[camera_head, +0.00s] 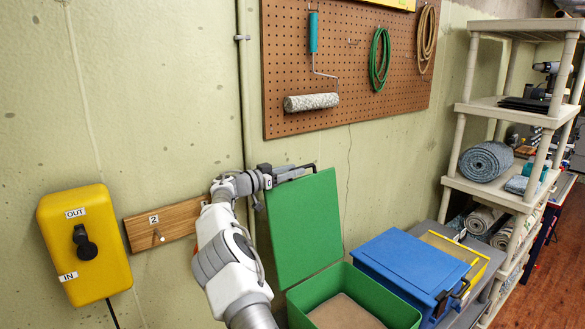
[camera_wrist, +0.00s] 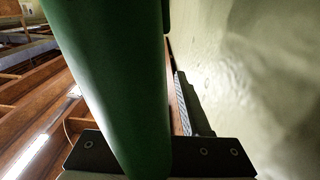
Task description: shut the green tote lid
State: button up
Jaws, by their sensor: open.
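The green tote (camera_head: 395,306) stands open at the bottom centre of the head view, with a brown bottom showing inside. Its green lid (camera_head: 304,235) stands raised, nearly upright, at the tote's wall side. My gripper (camera_head: 290,175) is open at the lid's top edge. In the wrist view the lid (camera_wrist: 120,80) is a broad green band running down the picture into the black gripper parts. One finger with a grey ridged pad (camera_wrist: 184,100) shows to the right of the lid; the other finger is hidden. I cannot tell whether the finger touches the lid.
A blue tote (camera_head: 412,265) with a black latch stands right of the green one, with a yellow tote (camera_head: 465,255) beyond it. A pegboard (camera_head: 350,75) hangs above. A yellow switch box (camera_head: 85,245) and a wooden peg board (camera_head: 168,225) are on the wall left of my arm.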

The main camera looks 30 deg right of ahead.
jog(key=shift+d, duration=0.1)
grip_shut()
dwell(1.4)
